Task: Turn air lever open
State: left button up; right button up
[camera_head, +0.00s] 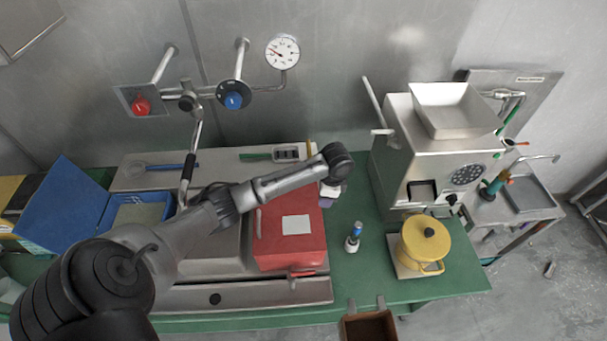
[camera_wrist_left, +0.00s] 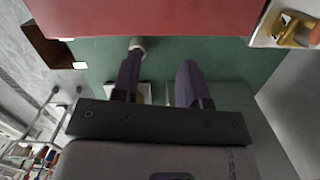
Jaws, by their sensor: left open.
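I cannot tell for certain which part is the air lever. A lever with a green handle (camera_head: 512,118) sits on the metal panel behind the grinder (camera_head: 440,150), at the right in the head view. On the wall pipes at the left are a red knob (camera_head: 141,106) and a blue knob (camera_head: 233,100). My left gripper (camera_head: 329,195) hangs below its wrist beside the red box, well left of the grinder. In the left wrist view its two dark purple fingers (camera_wrist_left: 160,57) are apart with nothing held between them. My right gripper is not in view.
A red box (camera_head: 290,237) stands on the green table (camera_head: 345,285), close to my left gripper. A small blue-topped bottle (camera_head: 353,236) and a yellow pot (camera_head: 424,243) stand to its right. A round gauge (camera_head: 283,51) is on the wall. A brown box (camera_head: 368,328) is at the front.

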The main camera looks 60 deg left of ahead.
pick_arm(q)
jog(key=w+a+r+n+h+b, duration=0.1)
jog(key=a+r+b, duration=0.35)
jog(key=a, duration=0.55)
jog(key=w+a+r+n+h+b, duration=0.1)
jog(key=a+r+h+b, duration=0.3)
jog(key=a, duration=0.6)
jog(key=f, duration=0.3)
jog(key=d+f+y, duration=0.1)
jog(key=f, duration=0.2)
jog(key=d+f+y+p, duration=0.1)
jog(key=f, duration=0.3)
jog(key=shift+s+d, duration=0.1)
jog(key=shift+s, duration=0.25)
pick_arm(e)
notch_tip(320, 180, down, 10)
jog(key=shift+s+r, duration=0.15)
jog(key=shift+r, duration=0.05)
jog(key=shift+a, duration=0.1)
pick_arm(q)
jog(key=shift+c, duration=0.2)
grip_shut()
jog(key=shift+r, duration=0.1)
